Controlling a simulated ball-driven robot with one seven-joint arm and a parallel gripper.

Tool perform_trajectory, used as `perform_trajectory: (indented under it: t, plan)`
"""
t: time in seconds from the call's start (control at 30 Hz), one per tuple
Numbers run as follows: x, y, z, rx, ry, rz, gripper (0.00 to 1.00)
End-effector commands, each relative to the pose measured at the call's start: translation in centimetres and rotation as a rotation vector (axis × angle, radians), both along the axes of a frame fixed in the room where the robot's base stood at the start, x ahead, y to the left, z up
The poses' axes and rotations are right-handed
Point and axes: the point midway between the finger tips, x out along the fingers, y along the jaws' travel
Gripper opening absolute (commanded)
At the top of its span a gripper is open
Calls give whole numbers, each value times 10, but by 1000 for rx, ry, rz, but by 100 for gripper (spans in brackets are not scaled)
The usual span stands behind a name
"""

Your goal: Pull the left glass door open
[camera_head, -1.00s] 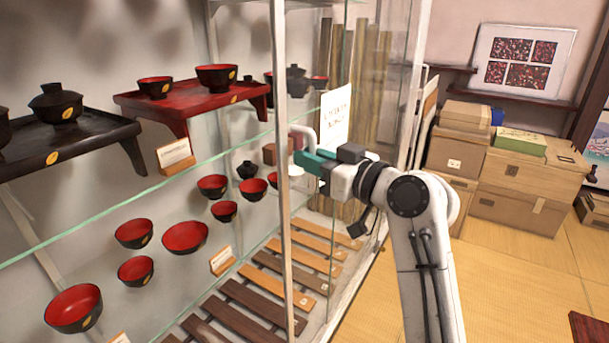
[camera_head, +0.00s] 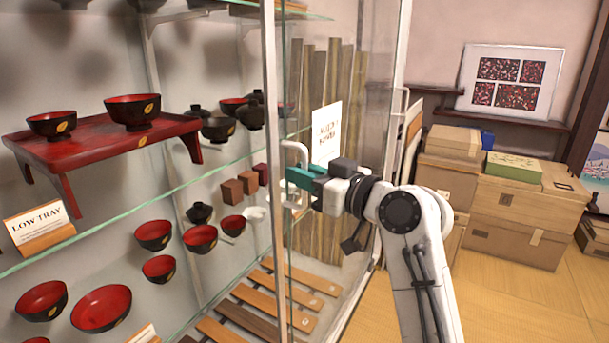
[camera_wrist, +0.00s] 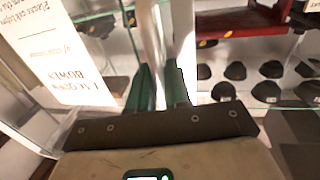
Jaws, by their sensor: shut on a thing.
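The glass display cabinet has a white door frame post (camera_head: 271,120) in the head view, with a white bow-shaped handle (camera_head: 294,148) beside it. My gripper (camera_head: 290,178) has its teal fingers shut on the handle, below its top bend. In the wrist view my gripper (camera_wrist: 160,78) reaches upward, with a pale upright bar, seemingly the handle, between the fingers. The fingers hide part of the handle. Glass spans both sides of the post; I cannot tell how far the door stands open.
Red-and-black bowls (camera_head: 101,307) and a red low tray (camera_head: 110,140) stand behind the glass. A white sign (camera_head: 326,133) is right of the handle. Cardboard boxes (camera_head: 515,236) are stacked at the right, with bare tatami (camera_head: 490,300) in front.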

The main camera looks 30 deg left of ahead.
Motion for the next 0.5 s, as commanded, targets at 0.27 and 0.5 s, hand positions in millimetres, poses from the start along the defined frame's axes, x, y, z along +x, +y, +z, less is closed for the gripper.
perform_trajectory:
  t: [0.27,0.5]
  plan:
    - [1,-1,-1,-2,2,-1,0]
    - [0,0,-1,-2,2,-1,31]
